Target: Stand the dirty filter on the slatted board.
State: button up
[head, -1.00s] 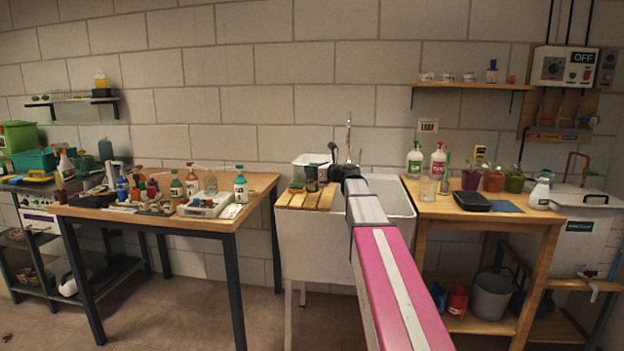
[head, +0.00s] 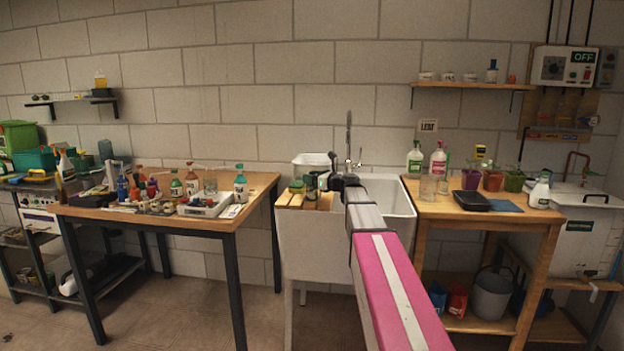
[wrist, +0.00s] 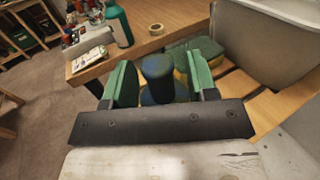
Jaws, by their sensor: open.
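The slatted board (head: 288,201) lies at the left side of the sink, and its wooden slats show in the wrist view (wrist: 236,84). A dark blue-green cylinder, which I take to be the dirty filter (wrist: 157,68), is upright between my fingers in the wrist view. Its lower part is wider and bluish; its foot is partly hidden by my gripper, so I cannot tell exactly how it meets the slats. My gripper (wrist: 160,86) is open, with one green pad on each side of the cylinder. In the head view my gripper (head: 318,186) is over the board.
A green and yellow sponge (wrist: 198,56) lies on the board just behind the cylinder. The sink (head: 385,195) is to the right. A wooden table (head: 255,190) with bottles stands to the left; its green bottle (wrist: 117,24) is near its edge.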

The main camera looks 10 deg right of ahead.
jog(key=shift+r, duration=0.15)
jog(key=v, duration=1.2)
jog(key=shift+d, duration=0.1)
